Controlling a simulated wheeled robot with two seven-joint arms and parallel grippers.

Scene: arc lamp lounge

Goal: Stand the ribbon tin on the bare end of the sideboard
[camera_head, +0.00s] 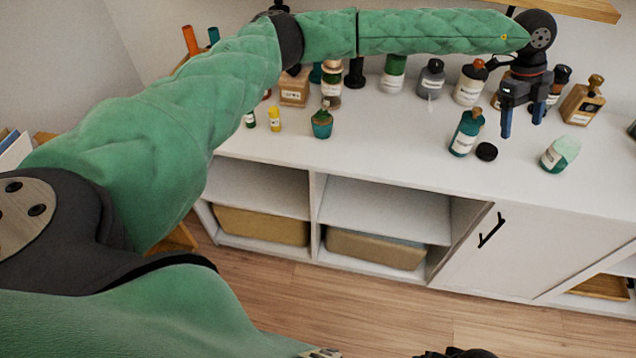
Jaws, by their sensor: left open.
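The white sideboard (380,150) runs across the view, with several bottles and jars on its top. I cannot tell which item, if any, is the ribbon tin. My left gripper (523,122) points down above the right part of the top, its two blue fingers apart with nothing seen between them. A teal bottle with a white label (466,132) stands just left of it, and a black disc (486,151) lies beside that bottle. A green and white container (560,154) lies tilted to the right. My right gripper's fingers do not show.
A teal jar (322,122) and a small yellow bottle (274,119) stand at the left. Brown bottles (582,100) and a cream bottle (469,84) crowd the back. The front strip between jar and teal bottle is clear. A wooden shelf (580,8) hangs above.

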